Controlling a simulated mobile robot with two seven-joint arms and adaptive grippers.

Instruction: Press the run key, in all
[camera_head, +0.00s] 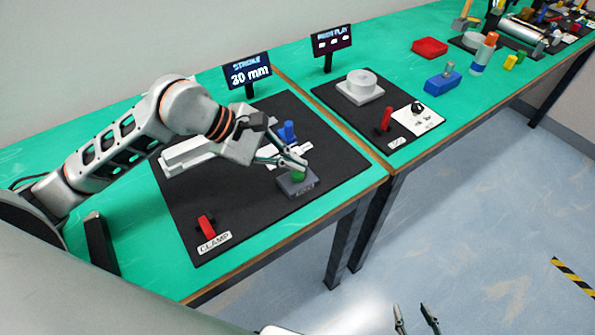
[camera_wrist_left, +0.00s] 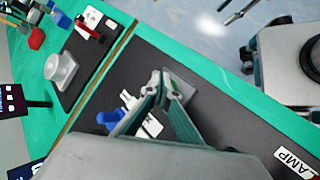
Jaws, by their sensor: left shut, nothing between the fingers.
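The key box (camera_head: 297,183), grey with a green key (camera_head: 299,173) on top, stands near the front right corner of the black mat. My left gripper (camera_head: 303,164) is shut and empty, its fingertips just over the green key. I cannot tell whether they touch it. In the left wrist view the fingers (camera_wrist_left: 160,78) partly cover the box and a bit of the green key (camera_wrist_left: 174,86). The display (camera_head: 249,72) reads "STROKE 30 mm". My right gripper (camera_head: 415,319) is at the bottom edge, its fingers apart, away from the bench.
A blue part (camera_head: 287,131) stands behind the key box. A red clamp lever (camera_head: 206,225) lies at the mat's front left. A second mat (camera_head: 341,108) to the right bears a white round part (camera_head: 361,82) and a red lever (camera_head: 385,119). Several coloured objects lie further right.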

